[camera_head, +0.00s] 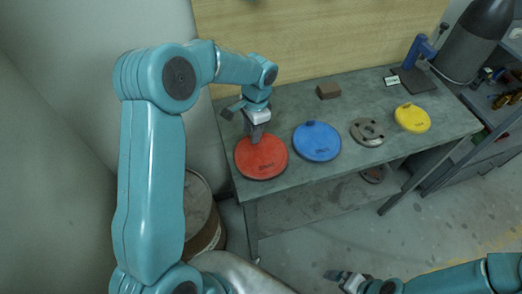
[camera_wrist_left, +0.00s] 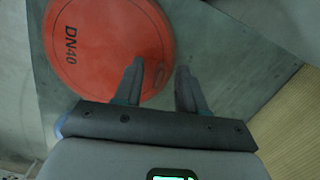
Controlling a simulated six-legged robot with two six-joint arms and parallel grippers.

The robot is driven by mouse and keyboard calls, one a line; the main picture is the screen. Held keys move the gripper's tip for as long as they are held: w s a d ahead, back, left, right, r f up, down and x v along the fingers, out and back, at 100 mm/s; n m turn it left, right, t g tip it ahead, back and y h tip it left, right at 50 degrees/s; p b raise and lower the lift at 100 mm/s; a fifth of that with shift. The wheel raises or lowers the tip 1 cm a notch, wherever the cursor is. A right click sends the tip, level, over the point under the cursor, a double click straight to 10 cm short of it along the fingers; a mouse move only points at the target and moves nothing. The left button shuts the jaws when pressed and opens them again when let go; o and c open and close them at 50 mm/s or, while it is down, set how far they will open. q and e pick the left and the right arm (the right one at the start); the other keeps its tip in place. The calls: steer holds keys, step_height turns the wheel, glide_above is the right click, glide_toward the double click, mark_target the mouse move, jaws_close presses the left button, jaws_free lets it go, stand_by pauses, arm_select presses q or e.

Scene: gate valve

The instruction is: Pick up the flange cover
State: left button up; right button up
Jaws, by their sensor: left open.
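A round red flange cover (camera_head: 262,160) lies flat at the left end of the workbench; in the left wrist view its disc (camera_wrist_left: 105,45) shows the dark mark "DN40". A blue cover (camera_head: 317,142) and a yellow cover (camera_head: 412,118) lie farther right. My left gripper (camera_head: 255,134) is above the red cover's far part. One finger overlaps the red disc's edge, the other shows over bare bench. My right gripper (camera_head: 342,279) is low at the bottom, away from the bench; its jaws are unclear.
The grey workbench (camera_head: 222,116) also bears a metal flange (camera_head: 368,131), a brown block (camera_head: 328,90) and a blue tool (camera_head: 417,58) at the back right. A barrel (camera_head: 203,215) stands left of the bench. A wooden board (camera_head: 320,35) rises behind it.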

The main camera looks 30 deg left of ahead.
arm_select(q)
steer(key=shift+s+a+f, duration=0.1)
steer(key=shift+s+f, duration=0.1)
steer(key=shift+w, duration=0.1)
steer(key=shift+w, duration=0.1)
steer(key=c, duration=0.4)
jaws_close()
